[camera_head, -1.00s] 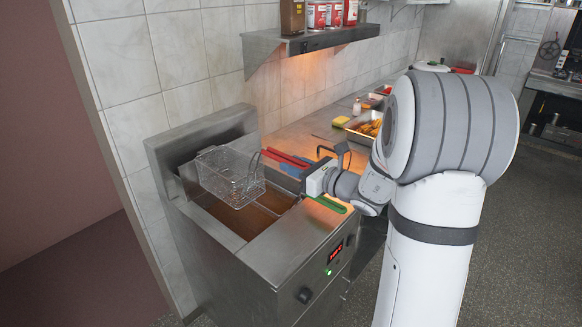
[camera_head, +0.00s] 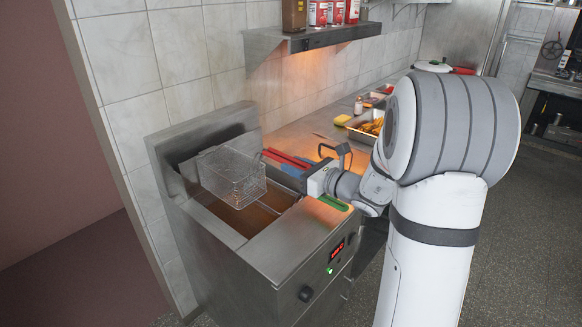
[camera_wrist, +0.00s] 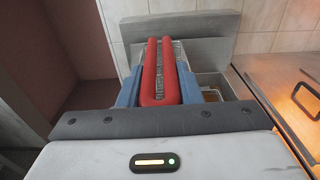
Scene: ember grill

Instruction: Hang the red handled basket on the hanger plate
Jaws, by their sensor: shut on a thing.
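The red handled basket (camera_head: 231,178) is a wire mesh basket held above the fryer at its back left. Its red handle (camera_head: 287,158) runs right toward my gripper. In the wrist view the red handle (camera_wrist: 161,75) lies between the blue fingers of my gripper (camera_wrist: 160,88), which is shut on it. The basket's mesh is mostly hidden behind the handle there. The steel back panel of the fryer (camera_head: 205,128) stands just behind the basket. I cannot tell whether the basket touches it, and no hanger plate can be made out clearly.
The fryer (camera_head: 290,255) has an open oil well below the basket. A green handle (camera_head: 333,202) lies at its right front edge. A steel shelf with cans (camera_head: 305,42) juts from the tiled wall. A food tray (camera_head: 366,133) and a yellow sponge (camera_head: 342,120) sit on the counter.

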